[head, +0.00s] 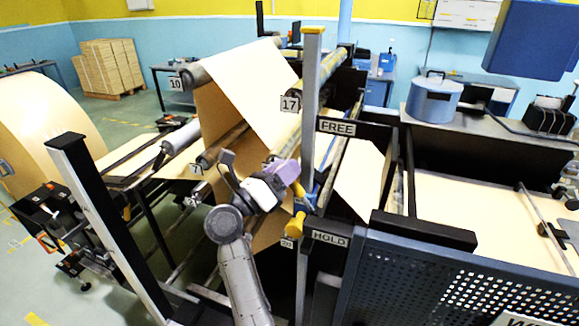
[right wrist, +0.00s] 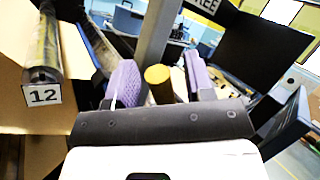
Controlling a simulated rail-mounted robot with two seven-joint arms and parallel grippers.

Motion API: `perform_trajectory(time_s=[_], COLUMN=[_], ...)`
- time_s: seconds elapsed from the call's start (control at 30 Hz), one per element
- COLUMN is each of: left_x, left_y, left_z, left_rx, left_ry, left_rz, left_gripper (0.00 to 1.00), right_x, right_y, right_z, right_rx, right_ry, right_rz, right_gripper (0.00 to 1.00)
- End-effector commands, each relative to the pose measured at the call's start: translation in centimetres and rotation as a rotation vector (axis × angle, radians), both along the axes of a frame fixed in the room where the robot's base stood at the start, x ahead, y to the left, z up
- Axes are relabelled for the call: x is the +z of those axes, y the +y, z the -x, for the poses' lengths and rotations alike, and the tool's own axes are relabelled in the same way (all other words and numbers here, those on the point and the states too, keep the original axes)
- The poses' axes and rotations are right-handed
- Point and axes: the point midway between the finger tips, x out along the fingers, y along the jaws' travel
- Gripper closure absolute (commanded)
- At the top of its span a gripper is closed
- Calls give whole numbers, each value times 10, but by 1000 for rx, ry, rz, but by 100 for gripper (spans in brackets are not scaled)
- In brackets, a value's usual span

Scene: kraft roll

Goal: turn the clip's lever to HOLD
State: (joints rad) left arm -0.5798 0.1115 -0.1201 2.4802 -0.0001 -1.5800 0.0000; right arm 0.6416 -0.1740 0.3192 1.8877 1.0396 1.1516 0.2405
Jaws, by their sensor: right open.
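My right gripper (head: 284,176) has purple fingers and is open beside the upright grey post (head: 311,100). A small blue clip body (head: 309,188) with yellow parts sits on the post. One yellow part (head: 298,189) is close to the fingertips, and a yellow knob (head: 296,225) is lower, near the HOLD sign (head: 330,239). The FREE sign (head: 337,127) is higher up. In the right wrist view a round yellow knob end (right wrist: 158,75) shows between the spread fingers (right wrist: 160,84); contact cannot be told. The lever's exact angle is unclear. My left gripper is not in view.
Kraft paper (head: 240,80) runs over rollers left of the post. A roller with sign 12 (right wrist: 43,95) is left of the gripper in the wrist view. A blue perforated guard (head: 450,285) and a black bar (head: 423,230) stand to the right.

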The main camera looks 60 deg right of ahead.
Motion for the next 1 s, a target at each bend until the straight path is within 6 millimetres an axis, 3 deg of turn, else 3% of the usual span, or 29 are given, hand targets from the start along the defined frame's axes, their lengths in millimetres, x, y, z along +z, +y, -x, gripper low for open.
perform_trajectory(time_s=[0.5,0.73,1.0], left_x=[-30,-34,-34], left_y=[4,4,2], left_z=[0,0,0], left_rx=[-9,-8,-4], left_ry=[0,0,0], left_rz=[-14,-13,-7], left_gripper=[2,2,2], right_x=[-33,-38,-39], right_y=[88,106,110], right_z=[-25,-31,-32], right_rx=[2,1,0], right_ry=[0,1,-1], right_rz=[0,0,0], right_gripper=[52,52,52])
